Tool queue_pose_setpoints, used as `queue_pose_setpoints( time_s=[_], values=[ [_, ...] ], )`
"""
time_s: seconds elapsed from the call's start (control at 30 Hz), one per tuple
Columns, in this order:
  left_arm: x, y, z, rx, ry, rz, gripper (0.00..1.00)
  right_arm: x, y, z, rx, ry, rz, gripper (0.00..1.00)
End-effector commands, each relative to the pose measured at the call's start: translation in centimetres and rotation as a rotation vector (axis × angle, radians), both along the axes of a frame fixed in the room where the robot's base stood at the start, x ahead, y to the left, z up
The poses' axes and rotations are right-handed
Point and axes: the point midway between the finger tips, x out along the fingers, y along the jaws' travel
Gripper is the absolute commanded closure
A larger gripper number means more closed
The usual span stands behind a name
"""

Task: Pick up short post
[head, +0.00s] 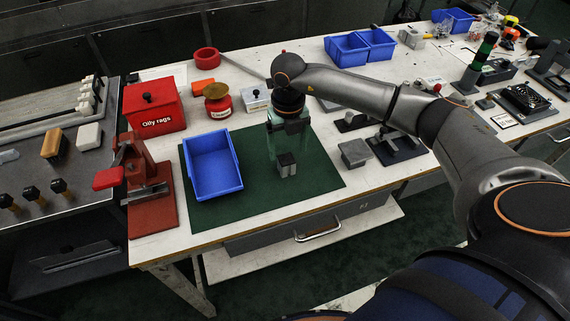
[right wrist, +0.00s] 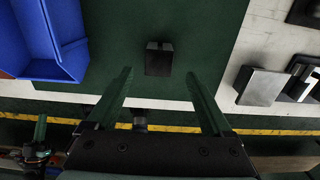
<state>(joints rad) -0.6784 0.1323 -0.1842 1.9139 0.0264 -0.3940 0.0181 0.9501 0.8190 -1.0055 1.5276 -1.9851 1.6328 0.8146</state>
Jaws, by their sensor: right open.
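The short post (head: 286,164) is a small grey block with a dark top. It stands on the green mat (head: 313,183), right of the blue bin. In the right wrist view the post (right wrist: 158,58) shows beyond and between my finger lines. My right gripper (head: 286,148) is open and empty, pointing down above the post. Its two green fingers (right wrist: 157,73) are apart on either side, and I see no contact.
An open blue bin (head: 238,163) sits on the mat's left part. A red press (head: 150,190) stands left of the mat. A grey block (head: 354,153) and dark fixtures (head: 395,146) lie to the right. The front of the mat is clear.

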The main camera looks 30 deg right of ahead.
Motion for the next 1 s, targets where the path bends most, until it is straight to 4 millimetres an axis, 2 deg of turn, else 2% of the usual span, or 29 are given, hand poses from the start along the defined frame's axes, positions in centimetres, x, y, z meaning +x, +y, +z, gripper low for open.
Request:
queue_pose_setpoints(
  time_s=[0.17,0.5,0.77,1.0],
  values=[
    [0.0,0.0,0.1,0.000,0.000,0.000,1.00,0.0,0.1,-1.3,0.001,0.002,0.001,0.15],
    [0.0,0.0,0.3,-0.001,0.000,0.001,1.00,0.3,0.1,-5.8,0.003,0.000,0.001,0.15],
    [0.0,0.0,0.3,-0.001,0.000,0.001,1.00,0.3,0.0,-6.2,0.003,-0.001,0.002,0.15],
    [0.0,0.0,0.3,-0.001,0.000,0.001,1.00,0.3,0.0,-6.1,0.003,-0.001,0.002,0.40]
  ],
)
